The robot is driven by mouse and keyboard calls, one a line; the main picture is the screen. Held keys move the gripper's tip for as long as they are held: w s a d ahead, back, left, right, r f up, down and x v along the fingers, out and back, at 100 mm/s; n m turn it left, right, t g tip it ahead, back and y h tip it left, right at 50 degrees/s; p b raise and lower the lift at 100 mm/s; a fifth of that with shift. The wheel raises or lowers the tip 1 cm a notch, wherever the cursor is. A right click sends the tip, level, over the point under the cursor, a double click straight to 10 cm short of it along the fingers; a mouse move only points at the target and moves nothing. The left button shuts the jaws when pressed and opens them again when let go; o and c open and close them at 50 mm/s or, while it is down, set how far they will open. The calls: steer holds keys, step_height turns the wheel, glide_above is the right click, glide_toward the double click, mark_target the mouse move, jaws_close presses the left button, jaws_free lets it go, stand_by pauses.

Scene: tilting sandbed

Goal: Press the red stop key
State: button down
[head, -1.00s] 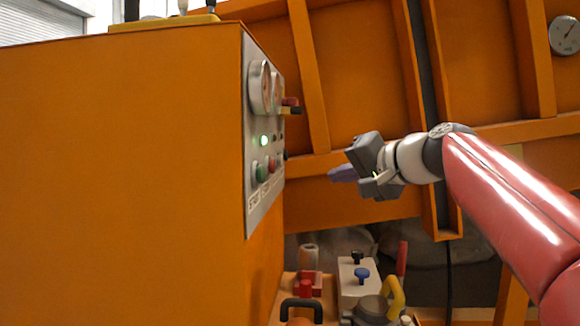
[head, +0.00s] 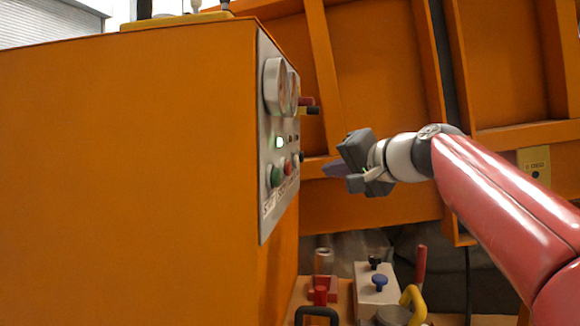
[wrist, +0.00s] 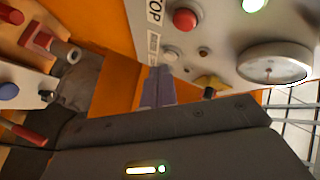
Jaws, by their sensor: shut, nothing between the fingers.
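The red stop key (head: 288,167) is a round button on the grey control panel on the side of the orange cabinet. It sits beside a green button (head: 276,176), below a lit green lamp (head: 279,142). In the wrist view the red key (wrist: 185,19) is at the top, beside a white label ending in "TOP" (wrist: 155,10). A gap separates fingertips and key. In the wrist view the fingers (wrist: 158,88) lie below and left of the key.
Below my gripper is a bench with a blue knob (head: 379,281), a yellow handle (head: 413,300) and a black handle (head: 318,315). Orange ribbed framework stands behind.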

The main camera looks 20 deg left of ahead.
steer(key=shift+s+a+p, duration=0.2)
steer(key=shift+a, duration=0.55)
steer(key=shift+s+a+p, duration=0.15)
steer(key=shift+a, duration=0.65)
steer(key=shift+s+a+p, duration=0.2)
steer(key=shift+a, duration=0.55)
steer(key=shift+a, duration=0.1)
steer(key=shift+s+a, duration=0.1)
steer(key=shift+a, duration=0.2)
steer(key=shift+s+a+p, duration=0.1)
steer(key=shift+a+p, duration=0.25)
steer(key=shift+a, duration=0.15)
stand_by(0.9)
steer(key=shift+d, duration=0.1)
steer(key=shift+w+d+b, duration=0.2)
steer(key=shift+d+b, duration=0.2)
steer(key=shift+d, duration=0.4)
steer(key=d, duration=0.2)
steer(key=w+d+b, duration=0.1)
steer(key=d, duration=0.2)
steer(key=shift+w, duration=0.1)
